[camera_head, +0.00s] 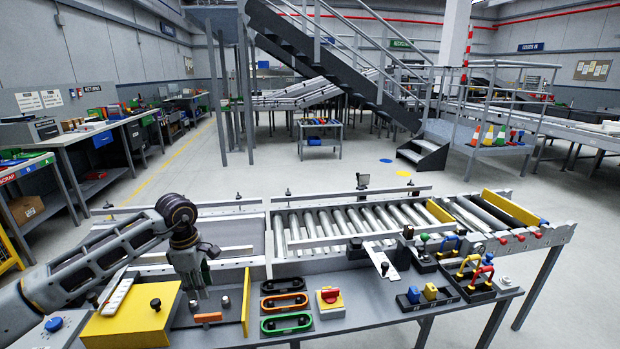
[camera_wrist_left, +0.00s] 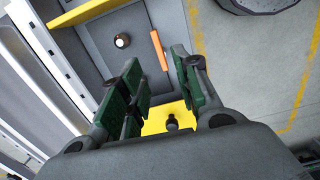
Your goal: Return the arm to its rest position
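My left arm (camera_head: 95,258) reaches in from the left in the head view. Its gripper (camera_head: 200,292) points down over the grey tray between a yellow box and an upright yellow plate. In the left wrist view the gripper (camera_wrist_left: 160,86) shows two green-padded fingers spread apart with nothing between them. Below them are an orange bar (camera_wrist_left: 159,50) and a black-and-white knob (camera_wrist_left: 122,40) in the tray. My right gripper is not in either view.
The yellow box (camera_head: 130,318) with a black knob stands left of my gripper. The yellow plate (camera_head: 246,302) stands close on its right. Black, orange and green handles (camera_head: 285,301) lie farther right. A roller conveyor (camera_head: 345,225) runs behind the bench.

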